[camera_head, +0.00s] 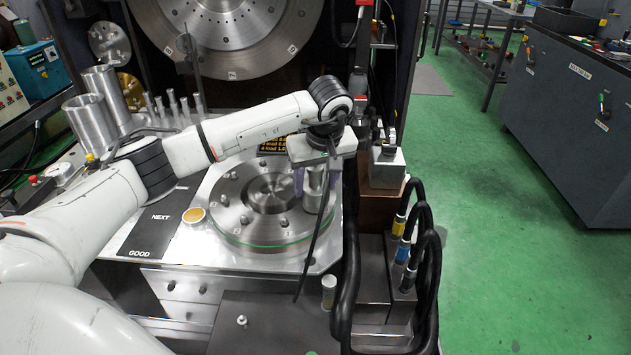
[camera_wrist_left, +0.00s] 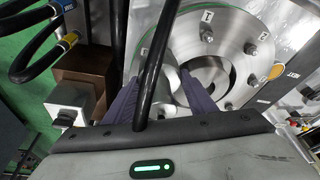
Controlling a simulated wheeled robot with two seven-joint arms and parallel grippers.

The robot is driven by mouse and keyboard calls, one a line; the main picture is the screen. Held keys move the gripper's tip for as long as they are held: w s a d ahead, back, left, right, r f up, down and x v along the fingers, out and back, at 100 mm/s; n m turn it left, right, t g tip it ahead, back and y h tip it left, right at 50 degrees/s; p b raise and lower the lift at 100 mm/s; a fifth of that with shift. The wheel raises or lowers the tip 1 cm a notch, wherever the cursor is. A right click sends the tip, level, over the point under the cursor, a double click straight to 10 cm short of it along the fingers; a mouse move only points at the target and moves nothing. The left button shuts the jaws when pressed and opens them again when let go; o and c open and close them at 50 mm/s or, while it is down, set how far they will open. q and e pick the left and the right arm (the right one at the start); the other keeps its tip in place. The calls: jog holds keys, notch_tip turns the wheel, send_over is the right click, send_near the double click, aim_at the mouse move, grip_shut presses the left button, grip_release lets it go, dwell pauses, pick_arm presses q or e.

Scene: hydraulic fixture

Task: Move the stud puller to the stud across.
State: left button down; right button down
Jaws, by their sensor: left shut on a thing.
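The stud puller (camera_head: 314,200) is a shiny metal cylinder at the right side of the round steel flange (camera_head: 232,193). My left gripper (camera_head: 316,182) comes down over it from above and is shut on it. In the left wrist view the puller (camera_wrist_left: 166,82) sits between the purple fingers of the gripper (camera_wrist_left: 163,90). The puller looks upright over the flange's rim; whether it covers a stud or touches the flange is hidden. Bare studs stand around the flange, such as the one labelled 1 (camera_wrist_left: 206,33) and a front one (camera_head: 284,222). My right gripper is not in view.
A black hose (camera_head: 318,240) hangs down beside the puller. Thick black hoses (camera_head: 433,270) and a metal block (camera_head: 386,168) stand to the right. Metal cylinders (camera_head: 90,122) and small pins (camera_head: 173,103) stand at the left. A black NEXT/GOOD plate (camera_head: 150,235) lies at left front.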

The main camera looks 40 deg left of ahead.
pick_arm(q)
jog(key=c, duration=0.7)
grip_release()
jog(key=shift+s+f, duration=0.1)
jog(key=shift+f, duration=0.15)
jog(key=v, duration=1)
jog(key=shift+r, duration=0.3)
